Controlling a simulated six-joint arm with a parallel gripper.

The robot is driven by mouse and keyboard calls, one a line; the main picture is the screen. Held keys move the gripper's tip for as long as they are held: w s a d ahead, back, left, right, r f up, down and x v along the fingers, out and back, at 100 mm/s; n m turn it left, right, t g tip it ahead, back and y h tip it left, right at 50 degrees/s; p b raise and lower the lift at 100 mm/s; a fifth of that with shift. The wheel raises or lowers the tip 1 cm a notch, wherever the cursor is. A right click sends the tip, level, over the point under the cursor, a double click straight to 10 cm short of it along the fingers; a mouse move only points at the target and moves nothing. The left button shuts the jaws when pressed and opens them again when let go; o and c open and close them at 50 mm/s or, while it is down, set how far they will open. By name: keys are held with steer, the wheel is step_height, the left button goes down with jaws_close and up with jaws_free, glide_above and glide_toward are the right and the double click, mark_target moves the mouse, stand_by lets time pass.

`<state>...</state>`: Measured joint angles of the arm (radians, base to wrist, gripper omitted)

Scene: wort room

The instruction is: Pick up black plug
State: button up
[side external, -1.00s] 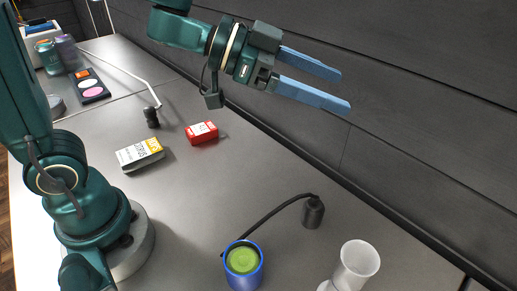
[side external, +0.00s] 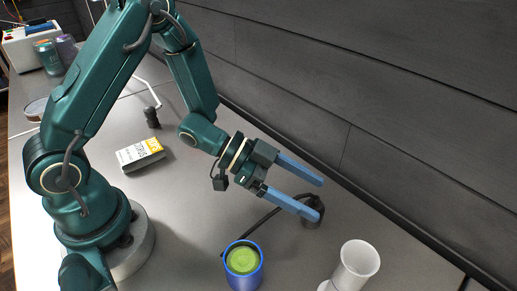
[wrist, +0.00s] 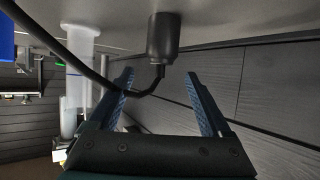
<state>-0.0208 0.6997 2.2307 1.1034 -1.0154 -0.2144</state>
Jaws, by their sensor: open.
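A black plug (side external: 316,204) with a black cord stands on the grey bench near the wall, partly hidden behind a blue finger in the side view. In the wrist view the plug (wrist: 163,40) shows just beyond the fingertips, about midway between them, its cord curving off to the left. My gripper (side external: 320,199) is open and empty. Its two blue fingers point at the plug; whether they touch it I cannot tell. Another dark plug-like end (side external: 152,117) on a white cord stands farther back.
A blue cup (side external: 244,278) with green contents and a white flared vessel (side external: 357,265) stand in front of the plug. A white and yellow box (side external: 140,154) lies near my base. The dark wall (side external: 400,130) runs close behind the plug.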

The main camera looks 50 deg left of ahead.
mark_target(325, 224)
step_height(325, 224, down, 2)
steer(key=shift+d+f, duration=0.1)
steer(key=shift+f, duration=0.05)
steer(key=shift+x, duration=2.45)
jaws_close()
